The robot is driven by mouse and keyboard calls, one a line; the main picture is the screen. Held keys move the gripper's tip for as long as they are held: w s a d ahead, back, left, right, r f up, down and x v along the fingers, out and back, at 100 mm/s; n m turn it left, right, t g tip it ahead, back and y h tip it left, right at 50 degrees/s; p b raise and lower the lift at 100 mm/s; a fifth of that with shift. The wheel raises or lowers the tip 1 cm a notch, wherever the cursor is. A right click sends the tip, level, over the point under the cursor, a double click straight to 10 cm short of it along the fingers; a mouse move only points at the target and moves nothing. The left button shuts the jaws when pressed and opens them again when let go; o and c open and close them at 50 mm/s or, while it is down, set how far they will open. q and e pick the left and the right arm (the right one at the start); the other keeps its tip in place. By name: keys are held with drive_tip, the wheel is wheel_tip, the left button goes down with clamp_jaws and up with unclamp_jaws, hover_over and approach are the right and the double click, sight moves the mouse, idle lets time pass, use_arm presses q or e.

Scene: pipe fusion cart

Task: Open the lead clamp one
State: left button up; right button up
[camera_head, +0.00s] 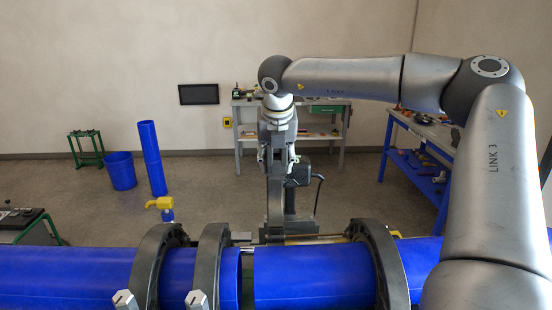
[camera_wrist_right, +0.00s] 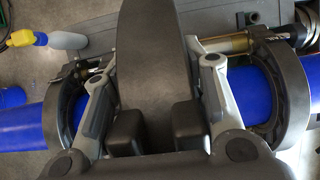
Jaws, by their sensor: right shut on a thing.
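My right gripper (camera_head: 277,160) points down behind the blue pipe. Its two fingers are shut on a dark grey clamp half (camera_head: 275,205), which stands upright, seen edge-on, swung up off the pipe. In the right wrist view this clamp half (camera_wrist_right: 146,45) is a broad dark band between the fingers of the right gripper (camera_wrist_right: 152,95). The bare right pipe section (camera_head: 310,275) lies in front of it. Whether this half is lead clamp one cannot be told from any label. Its hinge is not clear. My left gripper is not in view.
Other dark clamp rings close around the pipe: two at the left (camera_head: 155,265) (camera_head: 207,265) and one at the right (camera_head: 378,262). A gap separates the left pipe (camera_head: 70,275) from the right one. A yellow-handled tool (camera_head: 160,203) stands behind. Workbenches are farther back.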

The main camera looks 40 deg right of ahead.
drive_tip(key=shift+w+d+r, duration=0.15)
drive_tip(key=shift+w+d, duration=0.3)
drive_tip(key=shift+w, duration=0.1)
